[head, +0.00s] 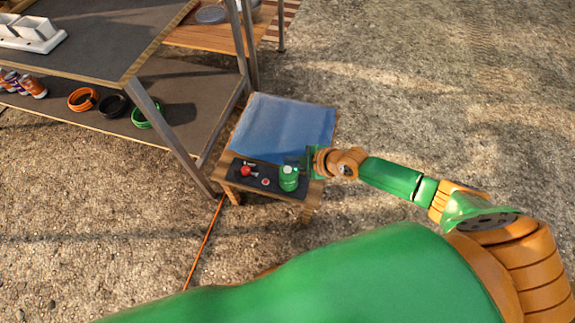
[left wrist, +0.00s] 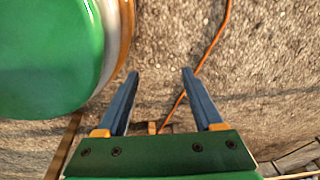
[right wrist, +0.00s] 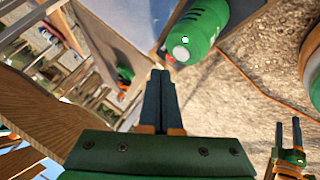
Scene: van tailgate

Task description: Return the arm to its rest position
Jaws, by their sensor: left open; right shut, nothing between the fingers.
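My right arm reaches in from the right in the head view. Its gripper (head: 308,160) is over the small wooden table, just behind a green canister (head: 288,178). In the right wrist view the right gripper (right wrist: 161,76) has its fingers together with nothing between them. The green canister (right wrist: 196,30) shows beyond its tips, apart from them as far as I can see. My left gripper (left wrist: 160,73) is open and empty above the gravel; it also shows at the lower right of the right wrist view (right wrist: 287,130). It is not visible in the head view.
The small table (head: 262,192) holds a blue cloth (head: 285,125) and small red items (head: 245,170) on a dark mat. A two-level workbench (head: 95,45) with cable coils (head: 82,99) stands at left. An orange cable (head: 205,243) crosses the ground. Open gravel lies right.

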